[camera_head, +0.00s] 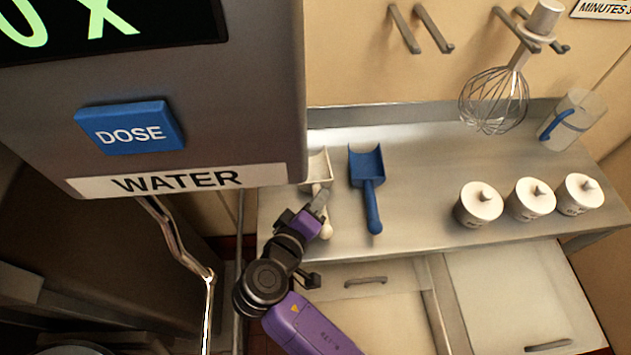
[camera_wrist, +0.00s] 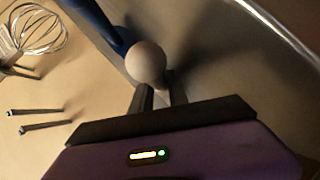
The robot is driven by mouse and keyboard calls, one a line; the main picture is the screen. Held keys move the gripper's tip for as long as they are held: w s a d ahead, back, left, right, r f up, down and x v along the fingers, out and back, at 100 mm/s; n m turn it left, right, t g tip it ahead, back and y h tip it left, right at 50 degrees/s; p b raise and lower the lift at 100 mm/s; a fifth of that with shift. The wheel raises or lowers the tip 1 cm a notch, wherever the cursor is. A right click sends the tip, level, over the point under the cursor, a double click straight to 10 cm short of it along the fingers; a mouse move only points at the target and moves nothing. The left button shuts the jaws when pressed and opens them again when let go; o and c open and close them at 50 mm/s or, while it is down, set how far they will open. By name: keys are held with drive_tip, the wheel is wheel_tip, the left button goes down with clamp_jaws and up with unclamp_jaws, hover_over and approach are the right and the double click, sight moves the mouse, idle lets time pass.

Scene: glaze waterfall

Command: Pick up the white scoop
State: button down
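The white scoop (camera_head: 319,169) lies at the left of the steel counter, partly hidden by the water dispenser and my gripper. Its round handle end (camera_head: 326,231) points toward the counter's front. My gripper (camera_head: 320,199) is at the scoop's handle. In the wrist view the pale round handle end (camera_wrist: 146,62) shows just beyond my fingers (camera_wrist: 160,95). The fingers stand close together with a narrow pale gap that fits the handle's width, so they look shut on it. The contact itself is hard to see. I cannot see clear space under the scoop.
A blue scoop (camera_head: 371,185) lies close to the right of the white one. Three white lidded jars (camera_head: 479,204), a jug (camera_head: 574,120) and a hanging whisk (camera_head: 495,98) are farther right. The dispenser (camera_head: 180,160) overhangs on the left. The middle of the counter is clear.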

drive_tip(key=shift+r, duration=0.1)
wheel_tip(320, 180, up, 10)
drive_tip(key=shift+f+b, duration=0.1)
drive_tip(key=shift+b, duration=0.4)
drive_tip(key=shift+f, duration=0.1)
idle(0.4)
